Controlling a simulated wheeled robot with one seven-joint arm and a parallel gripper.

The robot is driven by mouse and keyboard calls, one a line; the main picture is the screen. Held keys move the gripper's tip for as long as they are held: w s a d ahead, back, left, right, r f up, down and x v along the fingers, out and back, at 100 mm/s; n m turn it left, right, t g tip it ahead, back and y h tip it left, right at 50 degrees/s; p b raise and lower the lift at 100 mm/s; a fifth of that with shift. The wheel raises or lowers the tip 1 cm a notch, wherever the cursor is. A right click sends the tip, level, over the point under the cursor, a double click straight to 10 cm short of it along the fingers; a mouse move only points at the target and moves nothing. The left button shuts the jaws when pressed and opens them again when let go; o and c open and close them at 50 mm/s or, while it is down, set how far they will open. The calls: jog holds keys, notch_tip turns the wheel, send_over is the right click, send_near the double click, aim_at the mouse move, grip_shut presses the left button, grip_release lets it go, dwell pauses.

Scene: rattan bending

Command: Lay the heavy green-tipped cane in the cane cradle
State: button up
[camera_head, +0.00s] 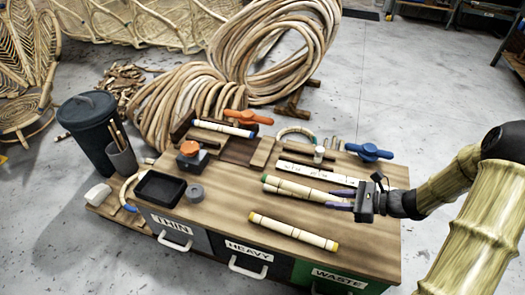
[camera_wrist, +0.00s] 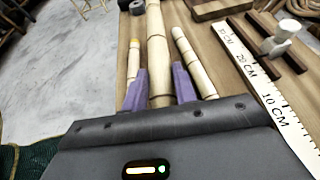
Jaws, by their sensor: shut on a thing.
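The green-tipped cane (camera_head: 298,189) shows in the head view toward the right of the bench, its green end pointing left. My gripper (camera_head: 345,198) is at its right end, with purple fingers on either side. In the wrist view a thick pale cane (camera_wrist: 157,50) runs between the fingers (camera_wrist: 160,90), which are shut on it. Its far end leaves the top of that view, and no green shows there. A dark wooden holder (camera_head: 238,150) stands farther back left on the bench; I cannot tell for sure that it is the cane cradle.
A yellow-tipped cane (camera_head: 293,231) lies nearer the front edge. A white ruler (camera_head: 313,172) lies just behind the held cane. A blue-tipped cane (camera_head: 222,128), an orange clamp (camera_head: 248,117) and a blue clamp (camera_head: 369,152) are farther back. A black tray (camera_head: 160,188) sits at left.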

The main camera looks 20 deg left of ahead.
jog(key=d+m+t+h+p, duration=0.2)
jog(key=d+m+t+p, duration=0.2)
jog(key=d, duration=0.5)
jog(key=m+t, duration=0.2)
jog(key=shift+t+p, duration=0.3)
jog(key=shift+p, duration=0.05)
jog(key=shift+d+r+h, duration=0.1)
jog(key=shift+d+h, duration=0.1)
jog(key=shift+h, duration=0.1)
